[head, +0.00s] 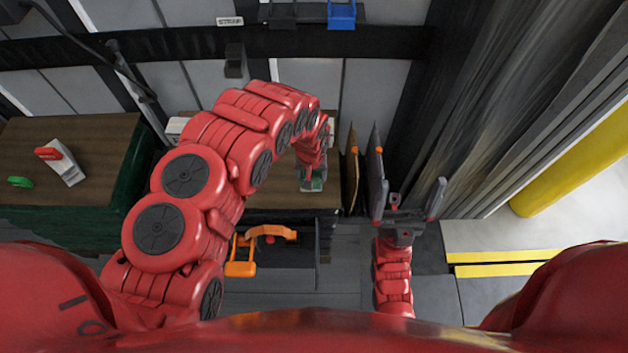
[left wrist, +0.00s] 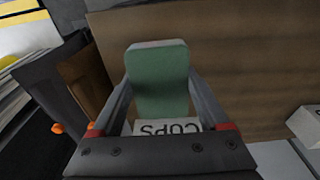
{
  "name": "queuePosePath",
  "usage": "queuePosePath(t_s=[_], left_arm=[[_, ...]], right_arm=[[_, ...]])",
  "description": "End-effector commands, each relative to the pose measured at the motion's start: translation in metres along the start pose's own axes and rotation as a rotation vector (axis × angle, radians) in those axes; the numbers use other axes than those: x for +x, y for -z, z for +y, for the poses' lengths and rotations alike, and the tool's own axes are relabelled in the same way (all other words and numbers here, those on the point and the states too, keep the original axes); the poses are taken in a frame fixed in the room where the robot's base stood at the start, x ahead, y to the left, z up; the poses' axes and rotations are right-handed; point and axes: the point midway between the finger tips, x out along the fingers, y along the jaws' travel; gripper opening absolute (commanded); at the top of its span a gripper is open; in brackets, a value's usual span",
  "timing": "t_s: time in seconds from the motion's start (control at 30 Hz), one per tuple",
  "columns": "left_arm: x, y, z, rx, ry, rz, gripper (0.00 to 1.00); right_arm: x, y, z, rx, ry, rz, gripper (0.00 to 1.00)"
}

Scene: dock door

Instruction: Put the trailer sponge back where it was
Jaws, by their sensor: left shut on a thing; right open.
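The sponge (left wrist: 158,80), a green block with a paler top edge, sits between the two fingers of my left gripper (left wrist: 162,95) in the left wrist view. That gripper is shut on it. In the head view, my left arm reaches forward and down over a brown wooden surface (head: 290,201), and a bit of green sponge (head: 316,185) shows at its end. The wrist view cannot settle whether the sponge touches anything below. My right gripper (head: 413,207) is open and empty, low at the right of centre.
A white label reading CUPS (left wrist: 170,127) shows just below the sponge. Upright brown and dark panels (head: 351,172) stand right of the left gripper. An orange-handled thing (head: 240,268) lies nearer me. A brown-topped green crate (head: 100,135) is at left; yellow-striped floor is at right.

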Motion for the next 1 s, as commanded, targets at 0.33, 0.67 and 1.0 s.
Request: queuePosePath(t_s=[0.33, 0.67, 1.0], left_arm=[[0.019, 0.007, 0.008, -0.001, -0.002, -0.003, 0.00], [0.033, 0.007, 0.009, 0.000, -0.001, -0.002, 0.00], [0.041, 0.006, 0.009, 0.000, -0.001, -0.001, 0.00]], right_arm=[[-0.004, -0.001, 0.000, 0.000, 0.000, 0.000, 1.00], [0.002, 0.000, 0.000, 0.000, 0.000, 0.000, 1.00], [-0.004, -0.001, 0.000, 0.000, 0.000, 0.000, 1.00]])
